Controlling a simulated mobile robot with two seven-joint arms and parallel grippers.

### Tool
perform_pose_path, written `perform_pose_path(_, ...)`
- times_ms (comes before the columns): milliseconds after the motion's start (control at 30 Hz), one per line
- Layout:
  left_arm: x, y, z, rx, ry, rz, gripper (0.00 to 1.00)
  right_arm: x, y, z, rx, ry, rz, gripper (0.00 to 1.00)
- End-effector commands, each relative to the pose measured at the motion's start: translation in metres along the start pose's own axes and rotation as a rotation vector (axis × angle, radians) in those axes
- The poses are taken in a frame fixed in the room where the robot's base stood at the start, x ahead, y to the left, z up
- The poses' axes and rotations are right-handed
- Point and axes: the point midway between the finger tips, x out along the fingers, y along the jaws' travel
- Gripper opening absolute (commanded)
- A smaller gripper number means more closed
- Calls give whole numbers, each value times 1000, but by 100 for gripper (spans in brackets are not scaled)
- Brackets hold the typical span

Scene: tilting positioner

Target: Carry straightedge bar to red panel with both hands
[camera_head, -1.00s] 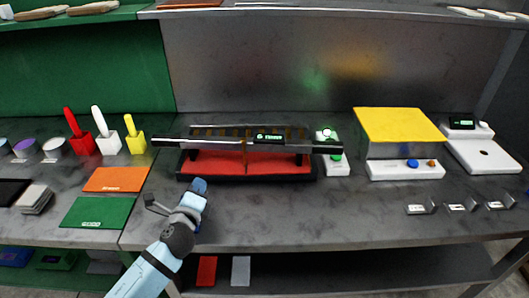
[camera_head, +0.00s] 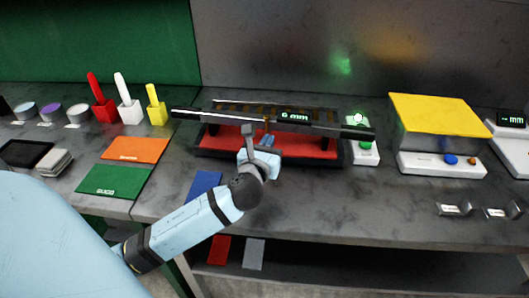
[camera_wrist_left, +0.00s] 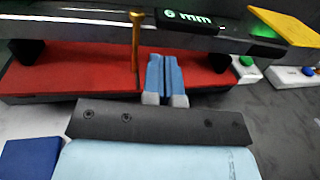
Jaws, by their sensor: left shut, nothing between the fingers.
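The straightedge bar (camera_head: 205,115), long and dark with lighter ends, lies across the black-framed fixture and slopes slightly down to the right. It also crosses the top of the left wrist view (camera_wrist_left: 80,16). The red panel (camera_head: 218,142) lies below and in front of it, inside the black frame. My left gripper (camera_head: 257,160) is at the panel's front edge, near its middle. In the left wrist view its blue fingertips (camera_wrist_left: 164,75) are together and empty, over the red panel (camera_wrist_left: 70,77) and short of the bar. My right gripper is out of view.
A display (camera_wrist_left: 187,18) reads 6 mm at the bar. A thin brass post (camera_wrist_left: 135,45) stands close left of my fingers. A white button box (camera_head: 363,152) and a yellow-topped unit (camera_head: 440,118) stand right. A blue card (camera_head: 204,185) lies in front.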

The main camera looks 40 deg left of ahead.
Motion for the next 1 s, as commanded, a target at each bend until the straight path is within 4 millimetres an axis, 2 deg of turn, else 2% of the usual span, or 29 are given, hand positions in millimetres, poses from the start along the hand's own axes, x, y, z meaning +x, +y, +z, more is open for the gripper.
perform_pose_path(33,12,0,1,-1,-2,2,0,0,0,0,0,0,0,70)
perform_pose_path(200,44,0,0,-2,0,1,0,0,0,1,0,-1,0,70)
perform_pose_path(400,66,0,0,-2,1,0,0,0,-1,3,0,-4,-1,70)
perform_pose_path(833,71,0,0,-2,1,-1,0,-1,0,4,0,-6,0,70)
perform_pose_path(1000,82,0,4,-1,0,-1,0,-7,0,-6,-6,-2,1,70)
